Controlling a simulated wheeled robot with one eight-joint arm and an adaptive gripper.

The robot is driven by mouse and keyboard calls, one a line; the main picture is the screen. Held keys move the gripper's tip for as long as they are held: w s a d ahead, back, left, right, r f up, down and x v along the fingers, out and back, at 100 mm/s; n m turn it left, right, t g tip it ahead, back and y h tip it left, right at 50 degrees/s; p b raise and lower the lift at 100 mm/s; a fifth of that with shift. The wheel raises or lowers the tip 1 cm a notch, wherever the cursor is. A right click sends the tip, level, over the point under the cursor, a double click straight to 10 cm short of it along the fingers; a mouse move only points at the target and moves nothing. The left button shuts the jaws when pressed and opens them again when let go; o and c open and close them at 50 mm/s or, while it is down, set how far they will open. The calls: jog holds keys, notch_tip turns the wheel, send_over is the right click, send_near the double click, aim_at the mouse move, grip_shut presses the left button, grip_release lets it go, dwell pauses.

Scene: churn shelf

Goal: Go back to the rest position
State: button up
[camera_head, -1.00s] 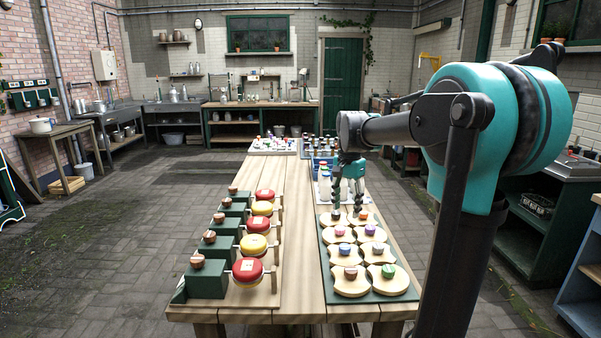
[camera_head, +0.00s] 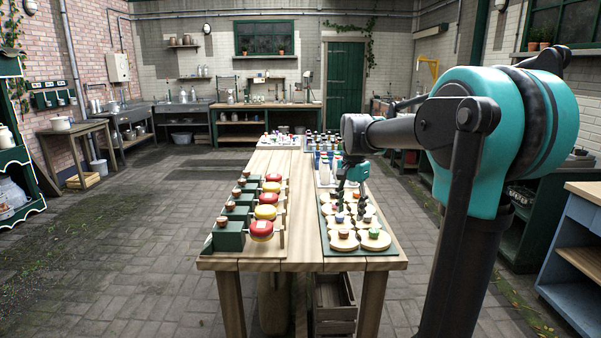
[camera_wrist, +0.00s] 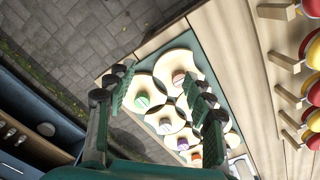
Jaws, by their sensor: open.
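My gripper (camera_head: 352,212) hangs from my teal and black arm above the green board (camera_head: 392,249) on the right side of the wooden table. In the wrist view my gripper (camera_wrist: 160,95) is open, its two fingers wide apart. The fingers hide some of these in the head view.
A rack of green blocks (camera_head: 228,238) with red and yellow discs (camera_head: 261,230) stands on the table's left side. White bottles and small jars stand farther back. A wooden crate (camera_head: 334,305) lies under the table. The paved floor (camera_head: 130,230) to the left is clear.

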jog(key=s+d+f+n+t, duration=0.2)
jog(key=s+f+n, duration=0.2)
jog(key=s+f, duration=0.6)
jog(key=s+d+f+n+t, duration=0.2)
jog(key=s+f+n, duration=0.3)
jog(key=s+f, duration=0.6)
jog(key=shift+s, duration=0.7)
